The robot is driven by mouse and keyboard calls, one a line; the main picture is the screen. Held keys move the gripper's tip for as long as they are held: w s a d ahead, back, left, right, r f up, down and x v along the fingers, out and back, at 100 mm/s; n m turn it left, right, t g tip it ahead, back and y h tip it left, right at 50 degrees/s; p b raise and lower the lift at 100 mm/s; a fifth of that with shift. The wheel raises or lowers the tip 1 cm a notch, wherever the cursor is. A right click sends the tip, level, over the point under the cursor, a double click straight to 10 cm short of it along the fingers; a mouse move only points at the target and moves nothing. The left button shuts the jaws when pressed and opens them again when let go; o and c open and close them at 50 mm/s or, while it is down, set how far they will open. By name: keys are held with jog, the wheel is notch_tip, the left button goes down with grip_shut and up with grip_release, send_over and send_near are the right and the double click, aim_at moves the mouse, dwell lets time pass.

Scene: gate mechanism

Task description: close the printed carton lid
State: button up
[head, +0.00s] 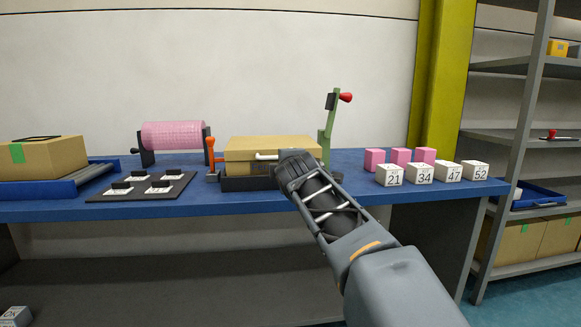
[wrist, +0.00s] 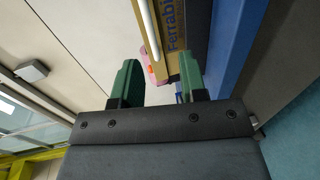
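The tan carton (head: 245,165) stands on a dark base on the blue bench, and its lid top (head: 275,141) looks flat. I cannot tell whether the lid is fully shut. A white bar handle (head: 266,156) sits on its front; a white bar also shows in the wrist view (wrist: 148,28). In the wrist view, the carton's face (wrist: 172,12) carries dark print reading "Ferrabi". My gripper (wrist: 159,60) is open and empty, its green fingers apart, with the printed face beyond them. In the head view my wrist (head: 295,170) hides the carton's front right and the fingertips.
An orange-handled lever (head: 210,152) stands left of the carton, and a green lever with a red knob (head: 331,115) right of it. A pink drum (head: 173,135), a black switch panel (head: 145,187), pink blocks (head: 401,157) and numbered white blocks (head: 420,174) share the bench.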

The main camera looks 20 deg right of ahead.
jog(key=shift+v, duration=1.8)
jog(key=shift+r, duration=0.1)
